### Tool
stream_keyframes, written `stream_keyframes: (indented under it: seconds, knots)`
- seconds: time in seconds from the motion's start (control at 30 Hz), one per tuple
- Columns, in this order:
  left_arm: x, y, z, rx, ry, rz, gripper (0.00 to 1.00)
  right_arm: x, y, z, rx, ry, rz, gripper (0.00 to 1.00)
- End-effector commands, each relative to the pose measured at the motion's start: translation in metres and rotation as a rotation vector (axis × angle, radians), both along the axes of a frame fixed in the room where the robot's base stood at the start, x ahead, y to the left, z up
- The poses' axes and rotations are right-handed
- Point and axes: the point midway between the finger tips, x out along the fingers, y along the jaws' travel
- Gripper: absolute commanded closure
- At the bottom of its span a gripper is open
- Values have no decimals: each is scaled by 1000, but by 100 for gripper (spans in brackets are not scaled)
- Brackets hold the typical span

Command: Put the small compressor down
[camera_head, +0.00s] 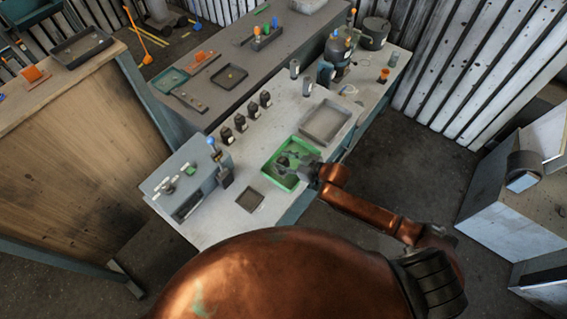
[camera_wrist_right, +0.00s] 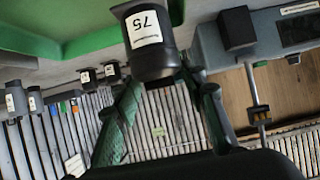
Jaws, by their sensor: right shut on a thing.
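My right gripper (camera_head: 297,163) is over the green tray (camera_head: 283,181) on the light worktop. In the right wrist view, its two fingers close on a dark, rounded part with a white label reading 75, which I take as the small compressor (camera_wrist_right: 150,40). The green tray's edge (camera_wrist_right: 75,45) shows behind it there. In the head view the held part is small and dark, and I cannot tell whether it touches the tray floor. My left gripper is not in view.
A grey tray (camera_head: 326,122) lies just behind the green one, and a small dark tray (camera_head: 250,199) in front. Several black labelled parts (camera_head: 240,122) stand in a row to the left. A grey machine (camera_head: 185,180) stands at the worktop's left end.

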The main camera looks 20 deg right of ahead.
Motion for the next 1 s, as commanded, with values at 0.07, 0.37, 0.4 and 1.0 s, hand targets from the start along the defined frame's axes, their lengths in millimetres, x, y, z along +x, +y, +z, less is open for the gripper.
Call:
stream_keyframes:
  seconds: [0.07,0.37,0.4,1.0]
  knots:
    - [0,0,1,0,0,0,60,3,0,-1,2,-2,0,100]
    - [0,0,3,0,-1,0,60,8,-2,-34,3,-3,0,100]
    - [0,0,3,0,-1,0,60,8,-2,-36,2,-3,0,100]
    - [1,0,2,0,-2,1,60,7,-3,-43,0,1,1,47]
